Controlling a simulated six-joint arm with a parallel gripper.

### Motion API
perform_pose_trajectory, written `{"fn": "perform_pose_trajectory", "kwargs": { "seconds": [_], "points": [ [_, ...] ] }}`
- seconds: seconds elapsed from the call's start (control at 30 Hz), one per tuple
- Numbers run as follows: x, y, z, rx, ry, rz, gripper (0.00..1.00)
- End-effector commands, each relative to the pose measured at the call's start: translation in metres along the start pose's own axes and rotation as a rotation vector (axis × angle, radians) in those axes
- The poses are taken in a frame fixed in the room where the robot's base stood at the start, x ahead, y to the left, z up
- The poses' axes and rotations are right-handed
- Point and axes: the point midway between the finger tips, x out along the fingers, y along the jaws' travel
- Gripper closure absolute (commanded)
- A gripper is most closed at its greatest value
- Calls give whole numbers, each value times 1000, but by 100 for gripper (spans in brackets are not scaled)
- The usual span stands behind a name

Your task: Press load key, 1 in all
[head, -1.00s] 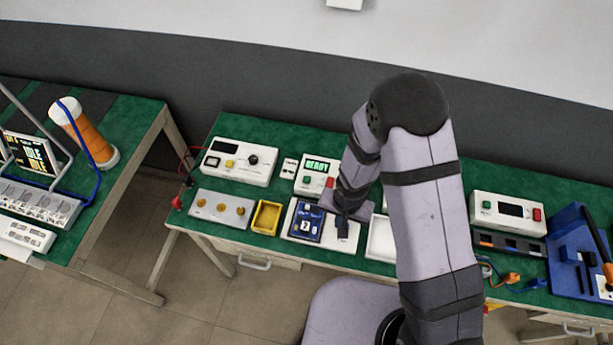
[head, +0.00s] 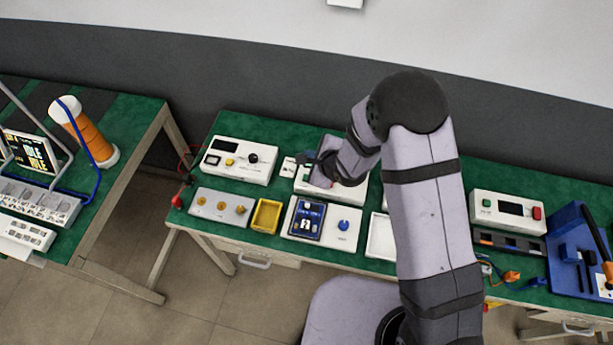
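My gripper (head: 312,163) is at the back of the middle bench, over a white control box (head: 351,192). My gripper and wrist cover the box's display and most of its face. I cannot tell whether the gripper touches a key, nor whether its fingers are open or shut. In front of this box lies a white base (head: 328,240) with a blue panel (head: 307,220) on its left and a round blue knob (head: 343,225) on its right. No lettering that marks a load key is readable.
A white tray (head: 379,241) lies right of the base, partly behind my arm. Another button box (head: 508,213) stands at right.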

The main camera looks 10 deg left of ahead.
Motion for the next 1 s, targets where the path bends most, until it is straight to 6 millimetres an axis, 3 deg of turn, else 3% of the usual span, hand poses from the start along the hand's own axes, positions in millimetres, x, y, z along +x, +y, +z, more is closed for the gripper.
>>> {"fn": "perform_pose_trajectory", "kwargs": {
  "seconds": [0.2,0.67,1.0],
  "points": [
    [0,0,0,81,1,1,100],
    [1,1,-1,85,2,1,100],
    [17,14,-12,84,2,1,100]
  ]
}}
